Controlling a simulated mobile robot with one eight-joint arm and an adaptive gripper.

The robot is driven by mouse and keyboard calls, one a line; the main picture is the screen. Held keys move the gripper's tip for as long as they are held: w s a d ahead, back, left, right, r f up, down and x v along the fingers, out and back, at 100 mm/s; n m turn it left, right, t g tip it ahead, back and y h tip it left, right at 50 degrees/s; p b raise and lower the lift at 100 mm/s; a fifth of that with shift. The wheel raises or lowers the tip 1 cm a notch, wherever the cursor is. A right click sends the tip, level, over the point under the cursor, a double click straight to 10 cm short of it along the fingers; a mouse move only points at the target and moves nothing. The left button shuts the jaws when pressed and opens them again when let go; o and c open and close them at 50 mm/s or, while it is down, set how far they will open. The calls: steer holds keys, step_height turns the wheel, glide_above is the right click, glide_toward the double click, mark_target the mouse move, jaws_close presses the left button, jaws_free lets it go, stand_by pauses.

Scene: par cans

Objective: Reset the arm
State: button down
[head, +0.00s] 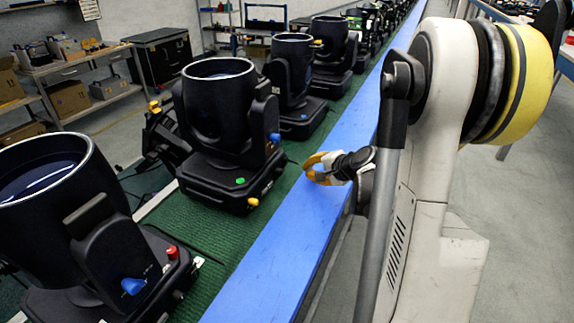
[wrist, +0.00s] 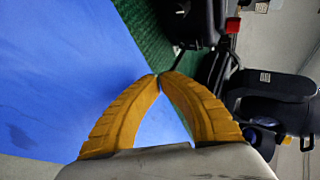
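My gripper (head: 310,168) is over the blue strip (head: 265,270) beside the row of par cans, at the middle of the head view. Its yellow fingers form a closed loop there. In the wrist view the fingertips (wrist: 159,76) meet, with only blue surface showing between the fingers, so the gripper is shut and empty. My arm reaches down from the right of the head view, bent at a yellow-banded joint.
A near par can (head: 105,240), a second par can (head: 222,130) and several more stand on the green belt (head: 215,270) left of the blue strip. Shelving (head: 75,75) and a black cabinet (head: 160,55) are behind. Grey floor is open at right.

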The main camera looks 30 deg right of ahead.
steer(key=shift+s+d+r, duration=0.1)
steer(key=shift+s+d, duration=0.15)
steer(key=shift+s, duration=0.2)
steer(key=a+r+n, duration=0.1)
steer(key=a, duration=0.1)
steer(key=a+r+n, duration=0.1)
steer(key=a, duration=0.2)
steer(key=a+r+n+g, duration=0.1)
steer(key=a, duration=0.2)
steer(key=shift+s+r+y, duration=0.15)
steer(key=shift+s+y, duration=0.1)
steer(key=shift+y, duration=0.05)
steer(key=s+a+r+n+g, duration=0.1)
steer(key=s+a+r+n, duration=0.1)
steer(key=s+a+n, duration=0.4)
steer(key=s+a+r+n+g+h, duration=0.1)
steer(key=s+a+r+n, duration=0.2)
steer(key=s+a+n, duration=0.4)
steer(key=s+a, duration=0.5)
steer(key=a, duration=0.3)
steer(key=shift+s+g, duration=0.2)
steer(key=shift+g, duration=0.2)
